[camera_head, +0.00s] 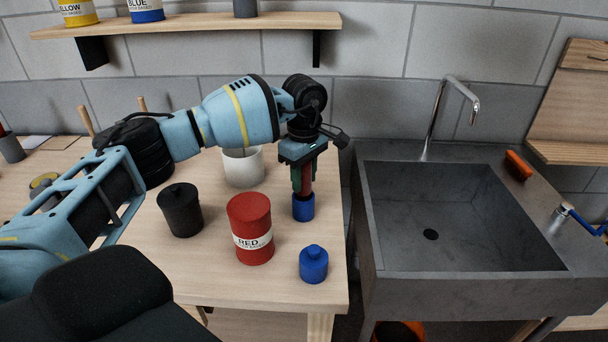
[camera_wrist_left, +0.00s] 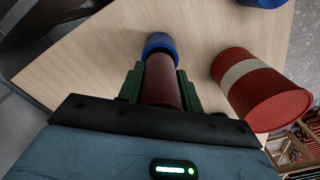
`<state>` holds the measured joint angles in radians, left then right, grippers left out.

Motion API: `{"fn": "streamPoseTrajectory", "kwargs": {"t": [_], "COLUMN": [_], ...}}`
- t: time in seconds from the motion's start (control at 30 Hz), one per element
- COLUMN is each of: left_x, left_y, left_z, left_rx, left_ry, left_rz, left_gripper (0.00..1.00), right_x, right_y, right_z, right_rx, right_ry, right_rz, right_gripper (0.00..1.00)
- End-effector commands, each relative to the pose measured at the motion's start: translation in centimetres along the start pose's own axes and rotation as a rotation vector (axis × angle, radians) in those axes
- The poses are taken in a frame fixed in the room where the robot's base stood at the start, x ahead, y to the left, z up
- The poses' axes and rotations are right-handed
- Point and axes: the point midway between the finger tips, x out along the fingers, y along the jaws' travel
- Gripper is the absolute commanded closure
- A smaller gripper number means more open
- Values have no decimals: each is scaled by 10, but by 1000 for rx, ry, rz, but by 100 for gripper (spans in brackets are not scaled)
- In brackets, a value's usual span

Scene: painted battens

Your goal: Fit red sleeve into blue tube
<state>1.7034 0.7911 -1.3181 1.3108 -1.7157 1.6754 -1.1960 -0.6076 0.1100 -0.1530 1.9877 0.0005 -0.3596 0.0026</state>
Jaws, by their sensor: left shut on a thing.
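My left gripper (camera_head: 302,180) points down over the right part of the table and is shut on the red sleeve (camera_head: 307,178). The sleeve is dark red and upright between the green fingers; it also shows in the left wrist view (camera_wrist_left: 161,82). The short blue tube (camera_head: 303,208) stands directly below the sleeve, and the sleeve's lower end meets its top. My right gripper is not in view.
A red labelled can (camera_head: 251,228), a small blue bottle (camera_head: 313,264), a black jar (camera_head: 180,209) and a white cup (camera_head: 243,166) stand near the gripper. A grey sink (camera_head: 450,215) lies right of the table (camera_head: 215,275). A shelf (camera_head: 190,23) hangs above.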

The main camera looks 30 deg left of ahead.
Motion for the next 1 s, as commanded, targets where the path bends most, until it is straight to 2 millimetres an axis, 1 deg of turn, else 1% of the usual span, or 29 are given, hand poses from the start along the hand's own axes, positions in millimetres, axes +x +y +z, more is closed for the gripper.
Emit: {"fn": "streamPoseTrajectory", "kwargs": {"t": [1.0], "left_x": [22], "left_y": [0], "left_z": [0], "left_rx": [-1], "left_ry": [0], "left_rz": [-1], "left_gripper": [87], "right_x": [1], "right_y": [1], "right_z": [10], "right_rx": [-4], "right_ry": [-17], "right_rz": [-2], "right_gripper": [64]}}
